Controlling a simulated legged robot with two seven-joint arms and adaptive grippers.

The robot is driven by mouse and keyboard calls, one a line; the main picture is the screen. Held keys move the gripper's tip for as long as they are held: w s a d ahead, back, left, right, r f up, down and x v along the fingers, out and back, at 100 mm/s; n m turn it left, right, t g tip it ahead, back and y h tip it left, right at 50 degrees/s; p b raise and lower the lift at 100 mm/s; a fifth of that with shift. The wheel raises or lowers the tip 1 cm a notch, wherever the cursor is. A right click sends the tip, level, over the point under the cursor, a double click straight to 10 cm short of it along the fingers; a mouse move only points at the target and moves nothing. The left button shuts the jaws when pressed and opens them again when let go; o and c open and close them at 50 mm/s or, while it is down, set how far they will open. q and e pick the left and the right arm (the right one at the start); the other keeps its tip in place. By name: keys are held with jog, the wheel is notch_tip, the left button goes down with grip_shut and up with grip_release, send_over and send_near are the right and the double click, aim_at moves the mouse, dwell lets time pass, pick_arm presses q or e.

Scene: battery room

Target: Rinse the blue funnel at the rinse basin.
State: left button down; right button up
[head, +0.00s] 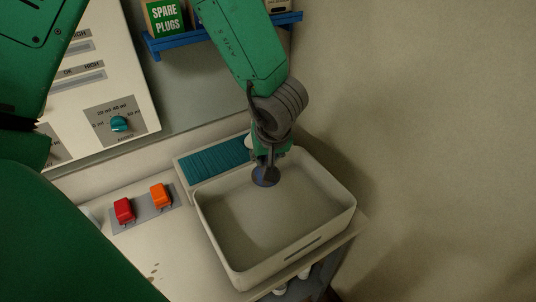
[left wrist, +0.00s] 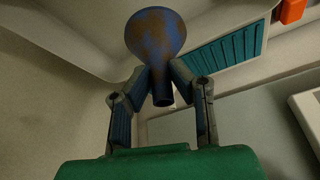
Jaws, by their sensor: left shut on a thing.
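The blue funnel (head: 266,178) hangs over the inside of the white rinse basin (head: 296,255), near its back edge. In the left wrist view the funnel (left wrist: 155,35) has brown stains on its blue cone, and its narrow stem sits between my fingers. My left gripper (head: 268,158) is shut on the stem and also shows in the left wrist view (left wrist: 162,80). The basin's inside looks empty, and I cannot make out water in it. My right gripper is not in view.
A teal ribbed drainer (head: 215,166) lies behind the basin. A red switch (head: 124,210) and an orange switch (head: 160,196) sit on the counter to the left. A panel with a teal knob (head: 119,124) and a blue shelf (head: 170,42) with a spare plugs box (head: 165,20) are behind.

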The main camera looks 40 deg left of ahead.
aim_at(264, 165)
pick_arm(q)
jog(key=shift+w+d+r, duration=0.1)
jog(key=shift+w+d, duration=0.1)
jog(key=shift+d, duration=0.2)
jog(key=shift+s+f, duration=0.15)
jog(key=shift+f, duration=0.2)
jog(key=f, duration=0.1)
jog(key=a+f, duration=0.1)
jog(key=f, duration=0.1)
jog(key=a+f, duration=0.1)
jog(key=shift+a+f, duration=0.1)
jog(key=shift+f, duration=0.2)
notch_tip(264, 165, down, 8)
jog(key=b, duration=0.7)
jog(key=shift+r, duration=0.1)
jog(key=shift+d+f+b, duration=0.25)
jog(key=shift+f+b, duration=0.15)
jog(key=shift+b, duration=0.35)
jog(key=shift+d, duration=0.55)
jog(key=shift+a+f, duration=0.2)
jog(key=shift+a, duration=0.4)
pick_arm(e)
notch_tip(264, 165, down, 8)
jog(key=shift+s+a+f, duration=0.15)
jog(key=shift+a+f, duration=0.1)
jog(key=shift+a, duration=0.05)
pick_arm(q)
jog(key=shift+d, duration=0.15)
